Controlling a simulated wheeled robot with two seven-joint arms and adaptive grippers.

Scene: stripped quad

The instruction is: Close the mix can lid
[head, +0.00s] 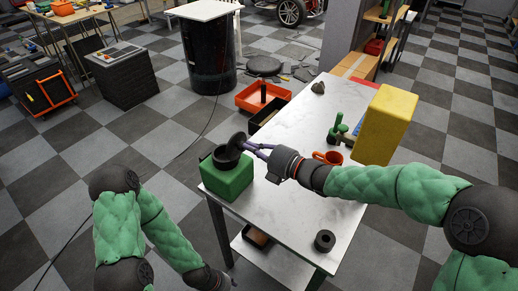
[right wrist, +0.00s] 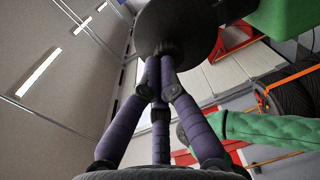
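The mix can (head: 228,180) is a green block-shaped can with a round black mouth (head: 226,157), standing at the left edge of the white table. Its dark round lid (head: 238,141) is tilted up above the mouth, apart from being flat on it; whether it is hinged is unclear. My right gripper (head: 244,143) reaches in from the right with purple fingers closed together at the lid. In the right wrist view the fingers (right wrist: 162,55) meet on a small knob of the dark lid (right wrist: 200,20). My left gripper (head: 222,284) is low at the left, beside the table, its fingers unclear.
The white table (head: 290,215) carries a black ring (head: 325,240), an orange mug (head: 328,157), a green object (head: 338,130) and a tall yellow block (head: 387,125) near my right arm. An orange bin (head: 250,98) stands beyond the table. Checkered floor lies open to the left.

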